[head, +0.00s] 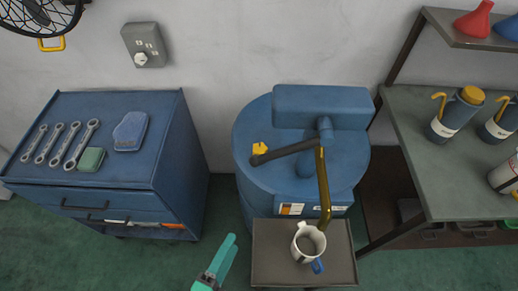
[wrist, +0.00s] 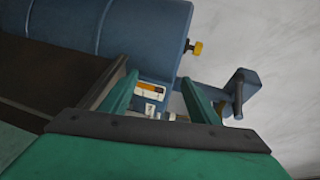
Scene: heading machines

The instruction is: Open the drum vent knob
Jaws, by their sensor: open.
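The blue drum (head: 250,178) stands upright against the wall in the middle of the head view. Its yellow vent knob (head: 260,148) is on the left of the lid, beside the dark pump lever. In the wrist view the drum (wrist: 140,35) appears sideways, with the yellow knob (wrist: 197,48) on a dark stem at its lid end. My teal gripper (head: 226,257) is low in the head view, in front of the drum and left of the small tray. In the wrist view my gripper (wrist: 160,80) has its fingers apart and nothing held; the knob lies beyond the right finger.
A blue pump (head: 322,105) with a dark lever (head: 285,152) and brass spout (head: 323,185) sits on the lid. A tray (head: 270,262) holding a mug (head: 308,243) stands in front. A tool cabinet (head: 75,175) is left, a workbench (head: 445,165) right.

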